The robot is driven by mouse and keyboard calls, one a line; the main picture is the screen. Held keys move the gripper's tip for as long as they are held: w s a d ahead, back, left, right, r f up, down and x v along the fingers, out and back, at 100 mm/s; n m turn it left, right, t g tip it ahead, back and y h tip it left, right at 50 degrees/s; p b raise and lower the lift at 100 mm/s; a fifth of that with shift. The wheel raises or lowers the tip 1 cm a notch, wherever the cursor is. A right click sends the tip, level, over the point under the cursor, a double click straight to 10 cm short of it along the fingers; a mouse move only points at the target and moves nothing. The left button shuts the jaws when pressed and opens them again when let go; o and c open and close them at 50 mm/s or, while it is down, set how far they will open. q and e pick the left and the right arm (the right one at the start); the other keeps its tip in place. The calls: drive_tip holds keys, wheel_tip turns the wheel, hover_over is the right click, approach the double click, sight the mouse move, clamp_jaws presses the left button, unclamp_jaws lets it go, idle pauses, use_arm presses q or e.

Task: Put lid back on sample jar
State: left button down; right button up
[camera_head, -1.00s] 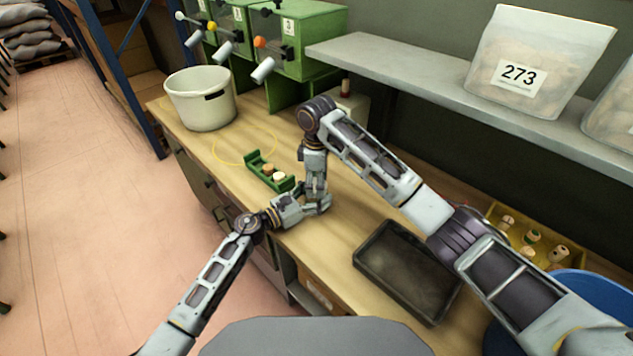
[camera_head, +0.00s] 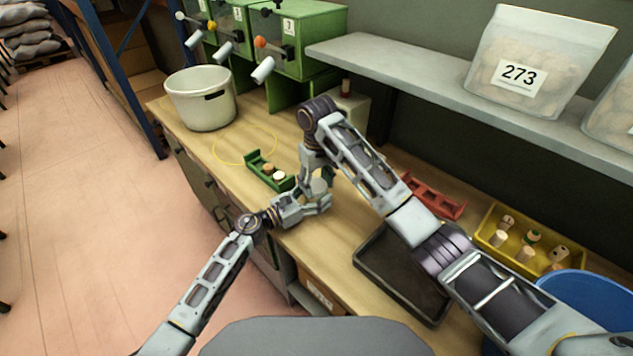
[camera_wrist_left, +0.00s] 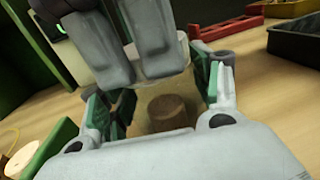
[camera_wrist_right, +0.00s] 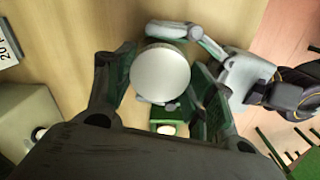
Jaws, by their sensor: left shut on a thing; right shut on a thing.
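The clear sample jar (camera_wrist_left: 150,90) sits between the fingers of my left gripper (camera_wrist_left: 165,98), which is shut on it. A brown cork (camera_wrist_left: 172,113) shows inside the jar. My right gripper (camera_wrist_right: 160,88) is shut on the round pale lid (camera_wrist_right: 163,73), seen face-on in the right wrist view. In the head view my right gripper (camera_head: 318,186) points down just above my left gripper (camera_head: 322,203), over the bench's front part. The fingers hide most of the jar and lid there. I cannot tell whether the lid touches the jar rim.
A green rack (camera_head: 256,160) with corks stands to the left of the grippers. A white pot (camera_head: 200,100) is further left. A dark tray (camera_head: 375,285), a red rack (camera_head: 437,200), a yellow bin (camera_head: 488,232) of corks and a blue tub (camera_head: 585,295) lie to the right.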

drive_tip(key=m, duration=0.3)
drive_tip(key=shift+m, duration=0.4)
drive_tip(key=o, duration=1.2)
drive_tip(key=shift+r, duration=0.1)
drive_tip(key=shift+r, duration=5.85)
use_arm(q)
drive_tip(key=shift+c, duration=1.2)
unclamp_jaws()
